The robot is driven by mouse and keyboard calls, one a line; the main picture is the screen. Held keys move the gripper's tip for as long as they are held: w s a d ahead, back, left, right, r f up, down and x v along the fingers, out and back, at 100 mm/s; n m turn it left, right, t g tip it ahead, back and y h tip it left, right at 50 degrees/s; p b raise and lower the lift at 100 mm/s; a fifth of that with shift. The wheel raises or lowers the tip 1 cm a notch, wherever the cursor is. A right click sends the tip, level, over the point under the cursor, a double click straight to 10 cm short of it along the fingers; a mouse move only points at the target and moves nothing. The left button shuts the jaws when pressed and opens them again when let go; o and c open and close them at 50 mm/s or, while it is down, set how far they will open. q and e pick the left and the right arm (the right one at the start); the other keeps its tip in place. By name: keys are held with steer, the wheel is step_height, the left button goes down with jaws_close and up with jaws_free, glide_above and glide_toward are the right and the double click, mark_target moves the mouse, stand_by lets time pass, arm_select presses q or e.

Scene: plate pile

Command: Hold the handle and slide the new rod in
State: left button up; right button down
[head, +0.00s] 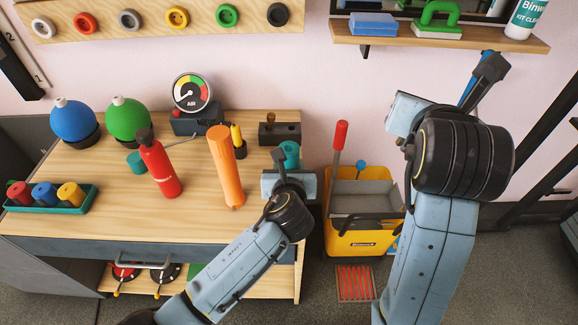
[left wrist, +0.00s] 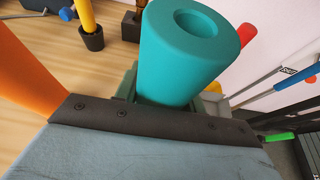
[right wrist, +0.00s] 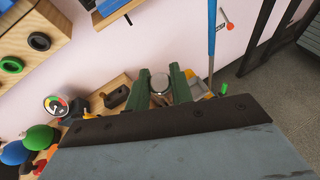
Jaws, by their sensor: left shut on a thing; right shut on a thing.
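The teal handle (head: 291,153) is a thick cylinder with a round hole in its top end. In the left wrist view the handle (left wrist: 185,50) stands between the fingers of my left gripper (left wrist: 165,90), which is shut on it near the table's right edge. My right gripper (right wrist: 162,88) is shut on a rod (right wrist: 160,82), of which only a pale metallic round end shows between the green fingers. In the head view my right gripper's fingers and the rod are hidden behind my wrist. I cannot tell how the rod lines up with the hole.
On the table an orange cylinder (head: 226,167), a red bottle (head: 159,168), a gauge (head: 192,92) and a dark block (head: 280,133) stand left of the handle. A yellow bucket (head: 350,242) with a red-handled tool (head: 340,135) stands right of the table. A shelf (head: 440,36) is above.

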arm_select(q)
steer(key=shift+f, duration=0.3)
stand_by(0.5)
steer(key=o, duration=1.2)
steer(key=shift+f, duration=0.1)
steer(key=c, duration=1)
steer(key=shift+o, duration=0.2)
